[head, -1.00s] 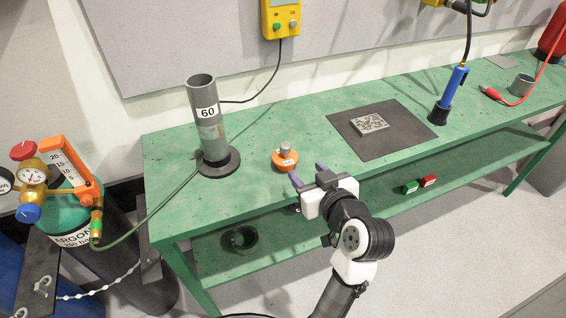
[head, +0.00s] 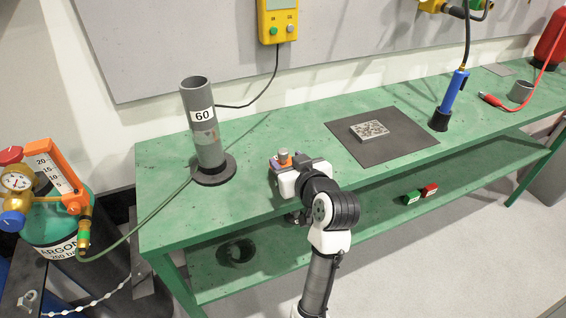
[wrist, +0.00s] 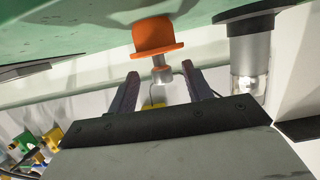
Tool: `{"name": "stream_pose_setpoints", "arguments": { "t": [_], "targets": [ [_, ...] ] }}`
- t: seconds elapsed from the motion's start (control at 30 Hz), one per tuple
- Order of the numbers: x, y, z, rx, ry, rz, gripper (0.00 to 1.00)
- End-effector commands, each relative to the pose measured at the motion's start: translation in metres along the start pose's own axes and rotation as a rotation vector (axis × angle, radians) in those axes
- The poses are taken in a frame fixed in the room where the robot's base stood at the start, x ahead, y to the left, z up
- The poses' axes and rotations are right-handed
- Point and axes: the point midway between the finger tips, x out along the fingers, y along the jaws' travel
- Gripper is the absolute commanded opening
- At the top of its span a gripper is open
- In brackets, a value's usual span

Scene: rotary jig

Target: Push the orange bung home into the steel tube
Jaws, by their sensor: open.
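The orange bung (head: 285,162) with its grey knob stands on the green bench. My gripper (head: 285,158) is at it, partly covering it in the head view. In the wrist view the orange bung (wrist: 153,36) appears inverted, and its knob lies between the tips of my open gripper (wrist: 160,70). I see a gap on both sides of the knob. The steel tube (head: 203,125), labelled 60, stands upright on a round dark base to the left of the bung. The tube also shows at the right of the wrist view (wrist: 249,52).
A dark mat (head: 382,137) with a speckled block lies to the right on the bench (head: 240,207). A blue torch (head: 452,95) stands beyond it. A gas cylinder (head: 60,220) with gauges stands at left. The bench between bung and tube is clear.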

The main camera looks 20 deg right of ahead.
Motion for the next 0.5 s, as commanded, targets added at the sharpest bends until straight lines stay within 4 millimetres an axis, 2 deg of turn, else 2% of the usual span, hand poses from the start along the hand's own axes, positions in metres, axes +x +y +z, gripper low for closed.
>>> {"name": "stream_pose_setpoints", "arguments": {
  "t": [0.2, 0.5],
  "targets": [
    [0.03, -0.001, -0.002, 0.0, -0.001, -0.001, 0.5],
    [0.035, -0.001, -0.001, -0.001, 0.0, 0.0, 0.49]
  ]
}}
